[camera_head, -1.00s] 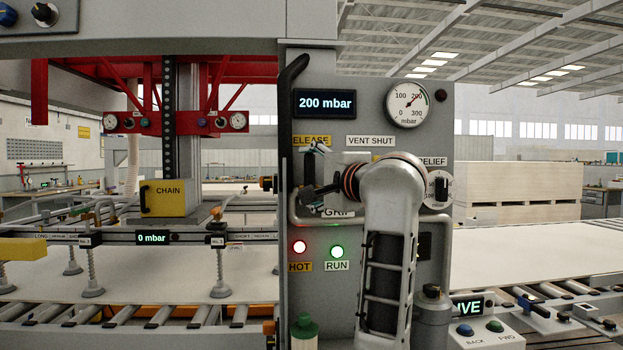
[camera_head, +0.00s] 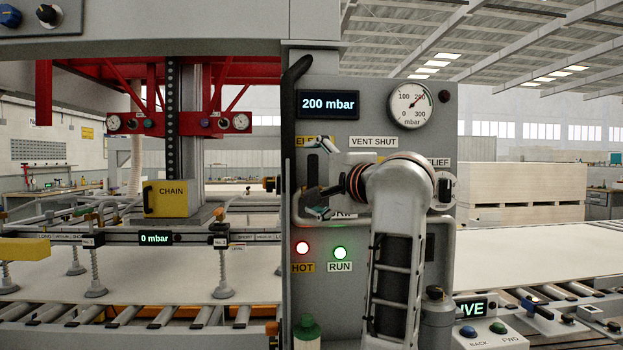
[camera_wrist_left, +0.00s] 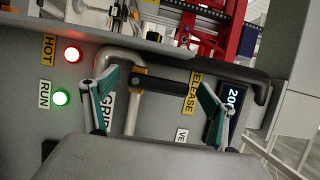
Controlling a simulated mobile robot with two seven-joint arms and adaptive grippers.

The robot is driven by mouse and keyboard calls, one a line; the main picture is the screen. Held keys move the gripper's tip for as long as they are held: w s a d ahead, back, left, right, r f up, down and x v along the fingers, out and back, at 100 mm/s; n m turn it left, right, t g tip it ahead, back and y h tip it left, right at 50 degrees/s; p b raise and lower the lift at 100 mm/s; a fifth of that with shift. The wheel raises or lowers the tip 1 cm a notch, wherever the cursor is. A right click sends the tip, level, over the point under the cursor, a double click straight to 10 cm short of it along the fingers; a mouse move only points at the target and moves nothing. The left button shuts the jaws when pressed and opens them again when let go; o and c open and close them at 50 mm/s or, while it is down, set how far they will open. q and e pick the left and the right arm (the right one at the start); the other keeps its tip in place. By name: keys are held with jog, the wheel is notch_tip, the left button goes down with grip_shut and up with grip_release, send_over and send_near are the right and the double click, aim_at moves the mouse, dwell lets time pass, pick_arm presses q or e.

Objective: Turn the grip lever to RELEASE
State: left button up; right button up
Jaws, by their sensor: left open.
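My left gripper (camera_head: 319,177) is open in front of the slot, with one finger near each end. Its teal-padded fingers (camera_wrist_left: 158,90) show on either side of the plate, with nothing clearly held. My right gripper is not in view.
A black hooked bar (camera_head: 294,75) stands at the panel's left edge. My forearm covers part of the panel and the RELIEF knob (camera_head: 447,189).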

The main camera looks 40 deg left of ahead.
pick_arm(q)
jog(key=v, duration=1.1)
